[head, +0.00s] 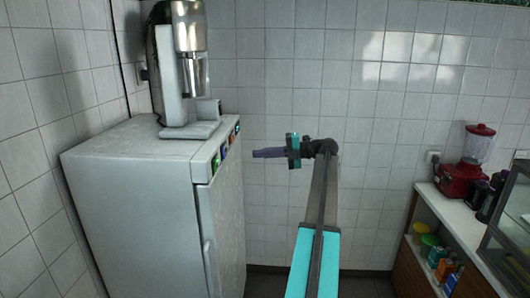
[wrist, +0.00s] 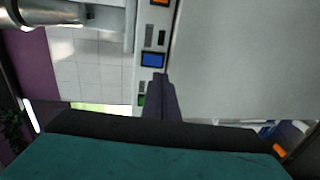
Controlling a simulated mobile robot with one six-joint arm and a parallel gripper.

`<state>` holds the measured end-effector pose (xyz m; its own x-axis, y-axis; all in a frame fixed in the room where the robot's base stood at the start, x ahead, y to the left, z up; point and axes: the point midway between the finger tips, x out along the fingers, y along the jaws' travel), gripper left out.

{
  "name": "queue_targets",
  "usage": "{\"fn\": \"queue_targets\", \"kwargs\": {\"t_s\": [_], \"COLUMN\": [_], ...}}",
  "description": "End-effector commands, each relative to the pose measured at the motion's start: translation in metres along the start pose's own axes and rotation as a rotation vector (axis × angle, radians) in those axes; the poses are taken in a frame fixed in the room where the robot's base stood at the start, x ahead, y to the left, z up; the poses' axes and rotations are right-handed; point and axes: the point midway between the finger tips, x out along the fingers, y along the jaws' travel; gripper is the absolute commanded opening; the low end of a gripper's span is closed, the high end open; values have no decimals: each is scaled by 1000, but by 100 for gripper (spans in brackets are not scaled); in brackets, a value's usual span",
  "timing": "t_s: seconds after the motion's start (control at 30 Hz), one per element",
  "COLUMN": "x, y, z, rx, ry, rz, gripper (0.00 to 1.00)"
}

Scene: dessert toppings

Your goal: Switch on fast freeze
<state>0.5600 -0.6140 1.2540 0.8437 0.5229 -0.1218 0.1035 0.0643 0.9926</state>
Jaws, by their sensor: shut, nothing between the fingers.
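The white freezer (head: 130,185) stands at the left in the head view. Its control strip, along the top front edge, carries a green button or display (head: 217,161), a blue one (head: 225,146) and an orange one (head: 237,128). Labels are unreadable. My gripper (head: 255,153) is shut and empty, its purple fingers pointing left at the strip across a small gap. In the wrist view its fingertips (wrist: 158,77) appear just below the blue one.
A metal mixer (head: 187,70) stands on top of the freezer. The freezer door has a vertical handle (head: 208,268). At the right, a red blender (head: 477,150) stands on a counter (head: 450,208) with shelves below. The space between freezer and counter is clear around my arm.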

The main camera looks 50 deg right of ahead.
Motion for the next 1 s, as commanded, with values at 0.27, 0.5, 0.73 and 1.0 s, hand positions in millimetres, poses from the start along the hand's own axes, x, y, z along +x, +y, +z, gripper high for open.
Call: {"fn": "queue_targets", "kwargs": {"t_s": [0.27,0.5,0.73,1.0], "x": [41,74,96,105], "y": [3,4,3,1], "z": [-2,-1,-1,-1], "rx": [1,0,1,-1], "ry": [3,2,2,2], "rz": [0,0,0,0], "gripper": [0,0,0,0]}}
